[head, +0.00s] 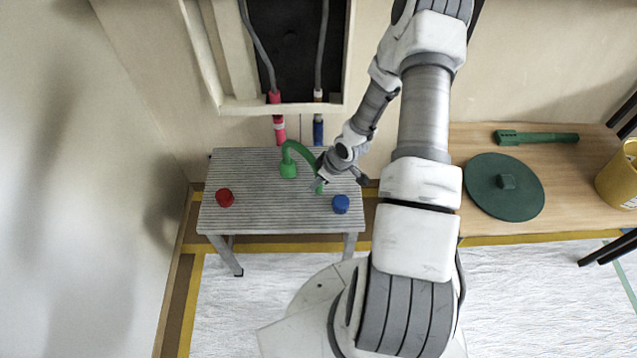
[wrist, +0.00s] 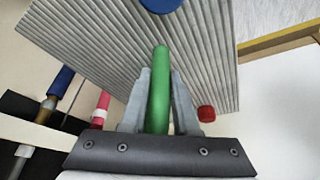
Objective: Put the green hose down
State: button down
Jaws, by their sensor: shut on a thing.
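The green hose (head: 298,152) is a curved tube with a wider green end (head: 288,170) at or just above the grey ribbed table (head: 250,220). My gripper (head: 322,180) is at the hose's right end, over the table. In the wrist view the green hose (wrist: 160,92) runs between the two grey fingers of my gripper (wrist: 160,100), which are shut on it. Whether the hose touches the table is unclear in both views.
A red cap (head: 225,197) and a blue cap (head: 340,204) stand on the table. Red (head: 279,125) and blue (head: 318,130) hose ends hang at the wall behind. A wooden bench (head: 540,190) at right holds a dark green lid (head: 503,187) and a yellow bucket (head: 618,175). The table's front is clear.

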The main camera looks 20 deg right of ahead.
jog(key=shift+f, duration=0.3)
jog(key=c, duration=0.7)
grip_release()
jog(key=p+v, duration=0.4)
jog(key=v, duration=0.8)
jog(key=shift+r+p, duration=0.15)
jog(key=shift+p, duration=0.2)
